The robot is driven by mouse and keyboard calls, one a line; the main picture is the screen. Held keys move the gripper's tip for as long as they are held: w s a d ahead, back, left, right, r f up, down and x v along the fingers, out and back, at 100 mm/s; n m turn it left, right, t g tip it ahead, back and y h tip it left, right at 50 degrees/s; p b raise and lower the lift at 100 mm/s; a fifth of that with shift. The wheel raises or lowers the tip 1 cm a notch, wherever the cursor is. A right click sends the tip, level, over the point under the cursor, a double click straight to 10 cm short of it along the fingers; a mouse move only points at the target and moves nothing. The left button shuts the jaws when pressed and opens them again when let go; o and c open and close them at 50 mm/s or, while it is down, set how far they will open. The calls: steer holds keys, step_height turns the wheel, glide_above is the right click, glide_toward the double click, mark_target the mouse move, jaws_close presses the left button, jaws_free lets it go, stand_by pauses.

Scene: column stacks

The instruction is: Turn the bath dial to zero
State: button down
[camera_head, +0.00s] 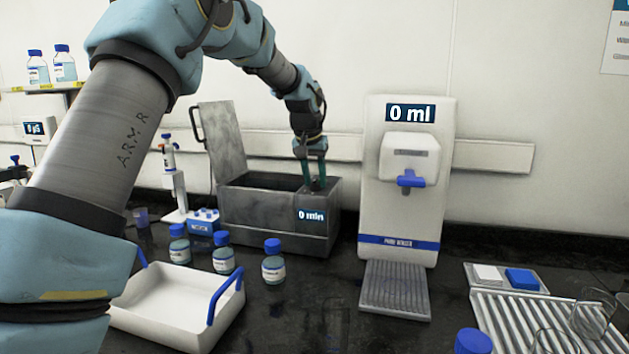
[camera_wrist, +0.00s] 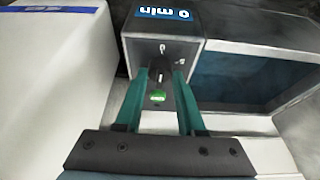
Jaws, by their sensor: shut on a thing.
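The bath (camera_head: 265,225) is a grey metal box with its lid (camera_head: 222,140) standing open at the back left. Its display (camera_head: 311,216) reads "0 min", and the same display shows upside down in the wrist view (camera_wrist: 165,13). The dial (camera_wrist: 157,73) is a small dark knob on the bath's top right part, with a green button (camera_wrist: 158,96) beside it. My gripper (camera_head: 315,185) points down over that part. In the wrist view my gripper's green fingers (camera_wrist: 160,80) are shut on the dial, one on each side.
A white water dispenser (camera_head: 400,215) reading "0 ml" stands close to the right of the bath. Several blue-capped bottles (camera_head: 223,255) and a white tray with blue handles (camera_head: 180,300) are in front. A drying rack (camera_head: 530,325) is at the right.

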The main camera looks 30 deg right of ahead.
stand_by(0.3)
steer(key=c, duration=0.5)
jaws_free()
steer(key=shift+r, duration=0.1)
steer(key=b+v, duration=0.2)
steer(key=v, duration=0.8)
steer(key=shift+s+r+b, duration=0.1)
steer(key=shift+r+b, duration=0.15)
steer(key=shift+b, duration=0.1)
